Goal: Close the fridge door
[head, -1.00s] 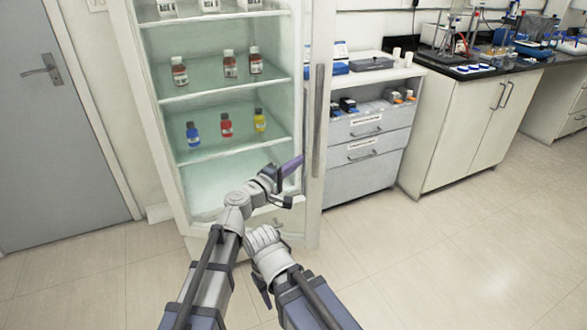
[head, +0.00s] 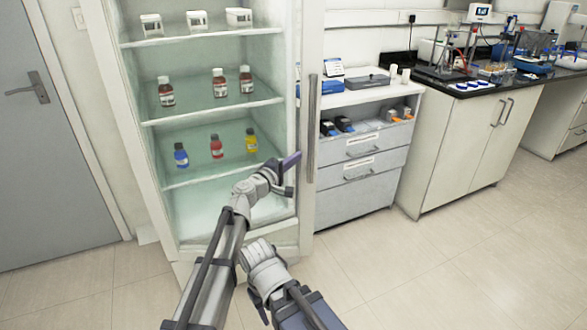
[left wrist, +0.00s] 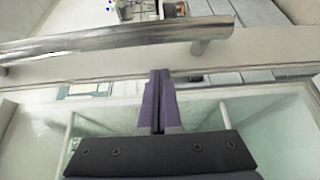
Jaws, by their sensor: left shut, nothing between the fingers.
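The tall white fridge (head: 94,60) stands at centre left, its shelves in view. Its door frame (head: 305,215) runs down the right side and carries a long metal handle (head: 312,125). The handle also crosses the top of the left wrist view (left wrist: 110,40). I cannot tell how far the door stands open. My left gripper (head: 291,164) is shut and empty, its purple fingers just left of the handle. In the left wrist view its fingertips (left wrist: 160,73) overlap the pale frame's edge; contact is unclear. My right arm is low at centre; its gripper's fingers are not clear.
Small bottles, such as a blue one (head: 181,155), and white boxes (head: 239,17) stand on the shelves. A drawer cabinet (head: 360,185) stands close right of the fridge, then a black-topped counter (head: 455,150). Floor (head: 440,280) is open at the front right.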

